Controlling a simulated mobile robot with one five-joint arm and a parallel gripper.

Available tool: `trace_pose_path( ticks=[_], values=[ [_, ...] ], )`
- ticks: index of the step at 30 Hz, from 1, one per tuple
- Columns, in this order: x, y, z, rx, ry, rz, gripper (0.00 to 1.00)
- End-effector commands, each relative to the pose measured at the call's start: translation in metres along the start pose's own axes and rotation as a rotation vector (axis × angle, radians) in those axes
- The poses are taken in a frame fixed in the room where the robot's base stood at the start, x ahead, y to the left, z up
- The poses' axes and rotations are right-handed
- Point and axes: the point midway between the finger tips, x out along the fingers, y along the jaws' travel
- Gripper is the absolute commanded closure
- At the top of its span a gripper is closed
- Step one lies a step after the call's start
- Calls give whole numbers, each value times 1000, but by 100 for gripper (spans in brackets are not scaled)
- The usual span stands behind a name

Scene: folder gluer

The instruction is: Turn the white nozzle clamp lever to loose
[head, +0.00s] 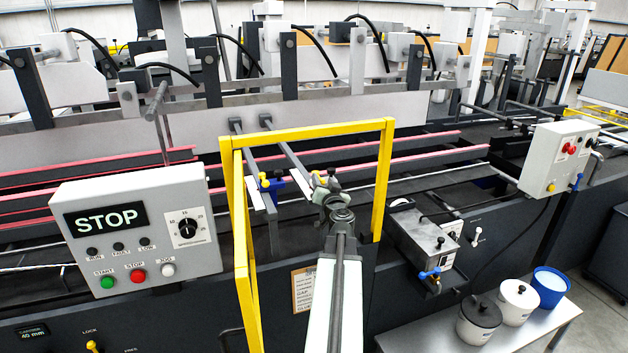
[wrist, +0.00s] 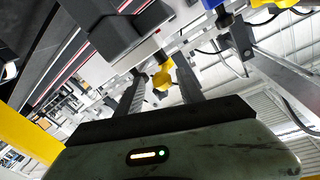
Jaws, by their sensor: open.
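A small white lever (head: 476,236) stands on the dark front panel, right of the grey metal box. Lettering beside it is too small to read, so I cannot confirm that it is the nozzle clamp lever or which way it is set. My gripper (head: 326,186) is inside the yellow frame, well to the left of that lever. In the wrist view my gripper (wrist: 160,68) is open, its two dark fingers apart. A yellow knob (wrist: 162,79) shows between the fingers; I cannot tell how far beyond them it lies. I cannot make out the white lever in the wrist view.
The yellow frame (head: 388,180) surrounds my arm. A STOP control box (head: 70,260) stands left. The metal box (head: 420,243) has a blue-handled valve. A second control box (head: 545,165) is behind.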

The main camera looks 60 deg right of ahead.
Motion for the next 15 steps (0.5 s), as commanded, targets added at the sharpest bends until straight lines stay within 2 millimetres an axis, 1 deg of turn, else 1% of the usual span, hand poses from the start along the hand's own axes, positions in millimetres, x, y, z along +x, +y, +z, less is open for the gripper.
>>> trace_pose_path(
  ticks=[1, 8, 9, 11, 12, 13, 15],
  values=[
    [3, 1, 0, 0, 0, -1, 55],
    [4, -8, 3, 0, -4, -11, 55],
    [4, -9, 4, 0, -5, -13, 66],
    [5, -11, 4, 0, -6, -15, 83],
    [5, -12, 5, 0, -6, -15, 94],
    [5, -12, 5, 0, -6, -16, 100],
    [5, -13, 5, -1, -7, -17, 100]
  ],
)
